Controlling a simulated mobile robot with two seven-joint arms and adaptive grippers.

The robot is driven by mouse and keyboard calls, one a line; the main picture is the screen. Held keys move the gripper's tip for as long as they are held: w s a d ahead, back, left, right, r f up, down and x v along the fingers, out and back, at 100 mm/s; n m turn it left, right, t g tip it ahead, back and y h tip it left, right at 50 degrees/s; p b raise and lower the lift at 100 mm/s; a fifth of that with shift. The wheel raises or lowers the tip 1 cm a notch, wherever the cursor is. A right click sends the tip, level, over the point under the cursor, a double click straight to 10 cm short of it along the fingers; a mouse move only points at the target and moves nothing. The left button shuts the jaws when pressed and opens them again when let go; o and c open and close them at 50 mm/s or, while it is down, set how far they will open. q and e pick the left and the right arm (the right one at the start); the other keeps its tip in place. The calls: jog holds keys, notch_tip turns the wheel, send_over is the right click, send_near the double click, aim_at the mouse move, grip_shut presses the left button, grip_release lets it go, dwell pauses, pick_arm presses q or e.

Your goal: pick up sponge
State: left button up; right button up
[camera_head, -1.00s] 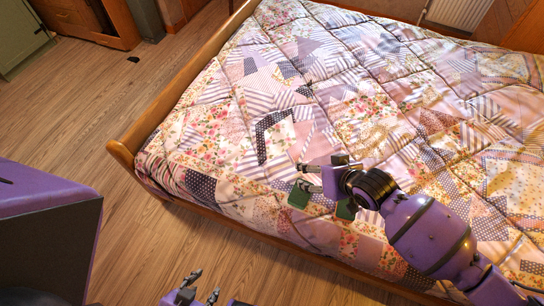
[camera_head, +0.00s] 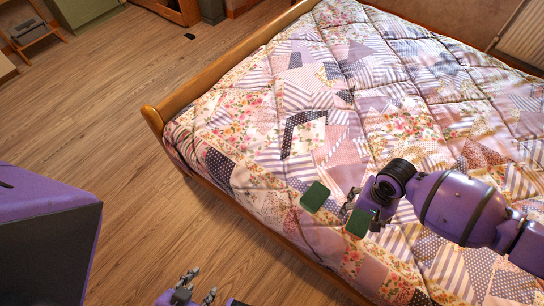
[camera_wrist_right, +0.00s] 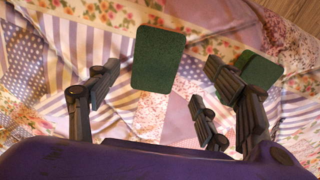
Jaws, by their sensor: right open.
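Two dark green sponges lie on the patchwork quilt near the bed's front edge. The left sponge (camera_head: 315,196) is ahead of my right gripper's fingers; the right sponge (camera_head: 360,223) is close beside the gripper, partly covered. In the right wrist view, one sponge (camera_wrist_right: 157,58) shows between and beyond the spread fingers. The other sponge (camera_wrist_right: 262,72) is at the right, partly behind a finger. My right gripper (camera_head: 350,206) is open and empty, also seen in the wrist view (camera_wrist_right: 157,85). My left gripper (camera_head: 198,287) is open and empty at the bottom, over the floor.
The quilt-covered bed (camera_head: 330,80) fills the right side, with a raised wooden rail (camera_head: 235,60) along its left edge. Wooden floor (camera_head: 100,115) is free at the left.

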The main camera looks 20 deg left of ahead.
aim_at(360, 221)
jog(key=f, duration=0.3)
jog(key=f+b, duration=0.1)
jog(key=f, duration=0.1)
jog(key=shift+d+f, duration=0.25)
jog(key=shift+d, duration=0.05)
jog(key=shift+c, duration=0.2)
jog(key=c, duration=0.8)
